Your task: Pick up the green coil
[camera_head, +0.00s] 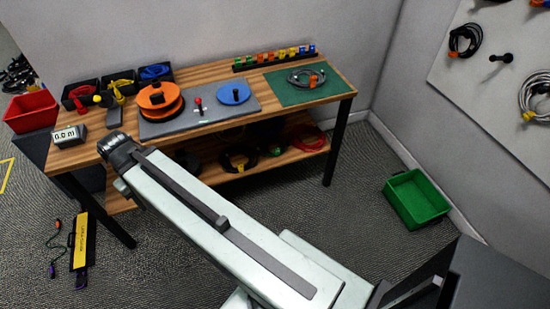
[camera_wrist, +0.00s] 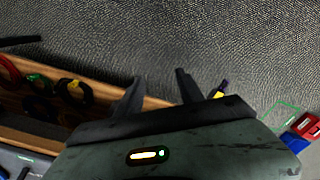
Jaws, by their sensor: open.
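In the wrist view, a green coil (camera_wrist: 38,81) lies on the wooden lower shelf at the left, between a red coil (camera_wrist: 9,70) and a black coil with a yellow tag (camera_wrist: 73,90). In the head view, the green coil is small and dark on the lower shelf, hard to make out. My gripper (camera_wrist: 158,88) is open, with nothing between its two fingers. It is to the right of the green coil in the wrist view and apart from it. In the head view my arm hides the gripper's fingers.
The wooden table (camera_head: 215,72) holds a grey mat, a green mat (camera_head: 290,92), an orange reel (camera_head: 160,98) and small bins. A green crate (camera_head: 417,198) stands on the floor at the right. A yellow-labelled strip (camera_head: 80,243) and a thin green cable (camera_head: 54,238) lie on the floor at left.

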